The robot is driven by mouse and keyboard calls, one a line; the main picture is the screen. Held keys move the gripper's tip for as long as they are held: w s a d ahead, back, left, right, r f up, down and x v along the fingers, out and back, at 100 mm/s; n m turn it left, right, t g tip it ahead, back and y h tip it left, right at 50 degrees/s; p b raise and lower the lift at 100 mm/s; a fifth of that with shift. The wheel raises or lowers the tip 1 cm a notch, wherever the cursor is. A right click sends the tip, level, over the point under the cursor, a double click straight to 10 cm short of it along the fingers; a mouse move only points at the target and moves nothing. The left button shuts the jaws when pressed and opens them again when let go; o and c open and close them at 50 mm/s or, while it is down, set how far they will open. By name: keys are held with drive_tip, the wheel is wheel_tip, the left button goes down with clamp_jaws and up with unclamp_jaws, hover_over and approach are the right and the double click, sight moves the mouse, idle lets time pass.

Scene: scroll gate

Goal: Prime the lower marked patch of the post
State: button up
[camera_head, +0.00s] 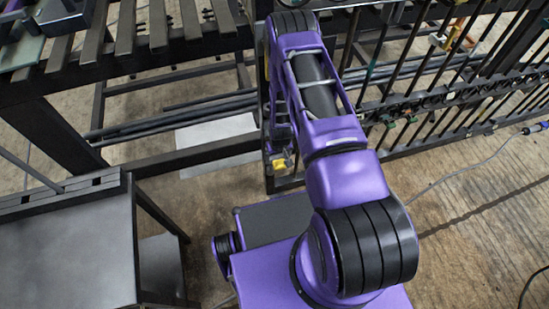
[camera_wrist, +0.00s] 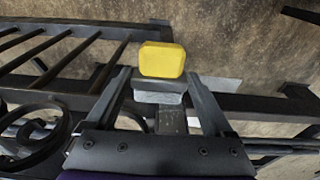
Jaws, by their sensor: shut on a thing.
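My gripper (camera_wrist: 160,95) is shut on a yellow block with a pale grey base, an applicator by its look (camera_wrist: 162,60). The yellow block sticks out beyond the fingertips. In the head view the yellow block (camera_head: 284,163) shows low beside the gate, below my purple arm. A dark metal bar (camera_wrist: 270,107) runs across the wrist view behind the fingers; I cannot tell whether it is the post. Contact between the block and any metal is not clear. I cannot make out the lower marked patch for certain in either view.
The dark gate (camera_head: 450,95) with upright bars stands at the right. A scroll (camera_wrist: 35,130) shows at the left of the wrist view. A slatted dark workbench (camera_head: 130,50) is at the upper left, a grey-topped table (camera_head: 70,250) at the lower left. A pale sheet (camera_head: 215,135) lies on the floor.

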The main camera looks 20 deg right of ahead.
drive_tip(key=shift+w+r, duration=0.15)
drive_tip(key=shift+r, duration=0.5)
drive_tip(key=a+r, duration=0.1)
drive_tip(key=a, duration=0.3)
drive_tip(key=shift+d+r, duration=0.1)
drive_tip(key=shift+d, duration=1.9)
drive_tip(key=shift+s, duration=0.2)
drive_tip(key=shift+s+p, duration=0.75)
drive_tip(key=shift+s, duration=2.25)
drive_tip(key=shift+s+p, duration=0.3)
drive_tip(key=shift+s, duration=1.2)
